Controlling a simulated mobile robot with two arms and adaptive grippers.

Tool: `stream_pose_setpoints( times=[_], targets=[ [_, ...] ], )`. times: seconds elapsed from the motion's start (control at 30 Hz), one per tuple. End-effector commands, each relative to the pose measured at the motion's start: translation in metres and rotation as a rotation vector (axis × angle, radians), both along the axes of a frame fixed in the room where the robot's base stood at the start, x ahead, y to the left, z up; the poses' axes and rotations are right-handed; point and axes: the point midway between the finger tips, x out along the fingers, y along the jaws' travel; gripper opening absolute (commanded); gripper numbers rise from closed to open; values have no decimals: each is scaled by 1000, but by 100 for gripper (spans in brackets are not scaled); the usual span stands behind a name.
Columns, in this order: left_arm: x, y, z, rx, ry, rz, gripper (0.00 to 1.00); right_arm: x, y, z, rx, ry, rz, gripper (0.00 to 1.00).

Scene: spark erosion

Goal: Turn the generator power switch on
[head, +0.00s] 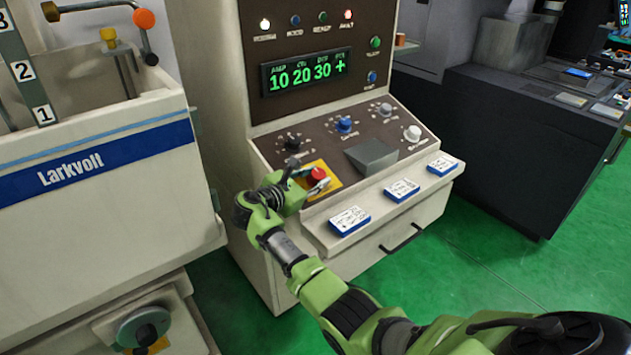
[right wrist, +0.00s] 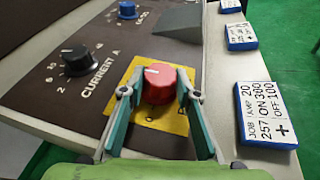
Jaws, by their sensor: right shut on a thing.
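The generator power switch is a red rotary knob (head: 317,174) on a yellow plate (head: 331,187), at the left end of the generator's sloped panel (head: 360,135). In the right wrist view the red knob (right wrist: 158,86) has a white line on its top, pointing to the left. Printed marks on the yellow plate (right wrist: 136,125) are partly hidden. My right gripper (head: 312,180) is at the knob. In the right wrist view its two fingers (right wrist: 158,94) are shut on the knob, one on each side. My left gripper is not in view.
A black knob marked Current A (right wrist: 78,60) sits left of the switch in the right wrist view. Blue-edged cards (head: 349,220) lie on the front ledge (head: 375,222). The display (head: 306,72) is lit. A Larkvolt tank (head: 95,165) stands at left.

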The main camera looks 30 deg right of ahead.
Motion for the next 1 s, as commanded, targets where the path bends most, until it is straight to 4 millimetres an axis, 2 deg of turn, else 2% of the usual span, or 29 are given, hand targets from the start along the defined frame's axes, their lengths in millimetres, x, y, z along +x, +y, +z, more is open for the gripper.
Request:
stream_pose_setpoints(
  times=[0.27,0.7,0.73,0.77,0.8,1.0],
  targets=[
    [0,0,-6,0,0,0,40,1,0,0,23,0,-62,8],
    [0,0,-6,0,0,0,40,1,-1,1,26,0,-69,8],
    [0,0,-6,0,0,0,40,1,-1,1,26,0,-69,35],
    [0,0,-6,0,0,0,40,1,-1,1,26,0,-69,43],
    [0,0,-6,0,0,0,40,1,-1,1,26,0,-69,47],
    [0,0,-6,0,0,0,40,1,0,1,25,1,-69,47]
  ],
)
